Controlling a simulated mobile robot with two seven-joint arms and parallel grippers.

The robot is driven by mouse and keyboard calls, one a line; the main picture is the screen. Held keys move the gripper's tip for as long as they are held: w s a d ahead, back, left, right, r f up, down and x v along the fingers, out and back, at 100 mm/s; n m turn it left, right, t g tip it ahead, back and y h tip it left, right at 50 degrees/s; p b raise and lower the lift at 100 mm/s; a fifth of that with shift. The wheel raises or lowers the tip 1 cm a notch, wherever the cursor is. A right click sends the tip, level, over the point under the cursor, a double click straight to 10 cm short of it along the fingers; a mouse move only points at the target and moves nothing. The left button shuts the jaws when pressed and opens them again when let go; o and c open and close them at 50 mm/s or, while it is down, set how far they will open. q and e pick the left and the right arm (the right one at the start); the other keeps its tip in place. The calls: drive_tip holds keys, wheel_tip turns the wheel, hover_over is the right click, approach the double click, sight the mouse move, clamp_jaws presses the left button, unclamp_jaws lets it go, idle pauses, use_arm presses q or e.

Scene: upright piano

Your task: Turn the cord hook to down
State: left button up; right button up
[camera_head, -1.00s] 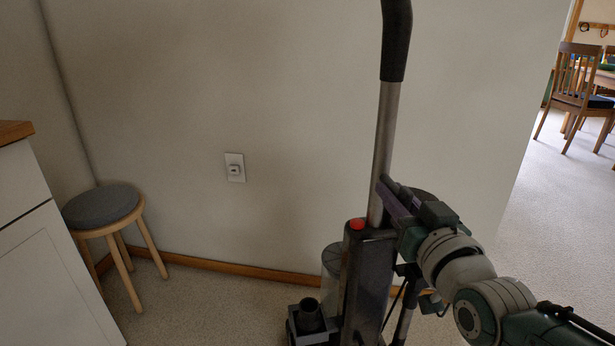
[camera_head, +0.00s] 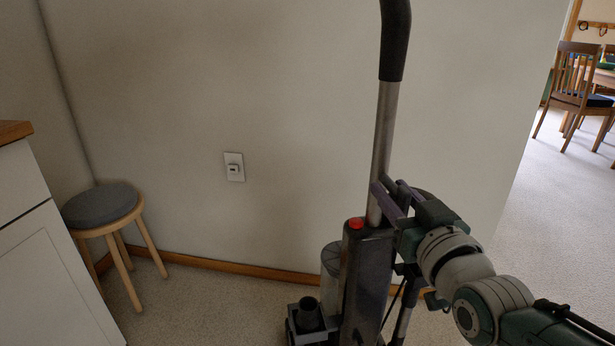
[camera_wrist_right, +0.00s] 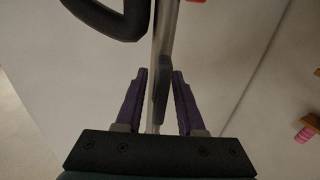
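An upright vacuum cleaner (camera_head: 367,265) with a metal tube and a black handle stands by the wall. My right gripper (camera_head: 389,184) is at the lower part of the tube, above the dark body and just right of a red button (camera_head: 356,223). In the right wrist view, the purple fingers (camera_wrist_right: 160,72) are apart, one on each side of a slim dark grey piece (camera_wrist_right: 160,82) along the tube. This piece looks like the cord hook; a gap shows on both sides of it. In the head view, I cannot make the hook out behind the gripper. My left gripper is out of view.
A round stool (camera_head: 103,208) stands at the left beside a white cabinet (camera_head: 56,265). A wall outlet (camera_head: 234,167) is behind the vacuum. Floor between stool and vacuum is free. Chairs (camera_head: 577,88) stand far off at the right.

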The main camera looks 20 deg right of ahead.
drive_tip(key=shift+o, duration=0.6)
drive_tip(key=shift+s, duration=0.1)
drive_tip(key=shift+s, duration=0.2)
drive_tip(key=s+a+p, duration=0.1)
drive_tip(key=s+p, duration=0.2)
drive_tip(key=s, duration=0.6)
drive_tip(key=shift+s+a, duration=0.15)
drive_tip(key=shift+a, duration=0.2)
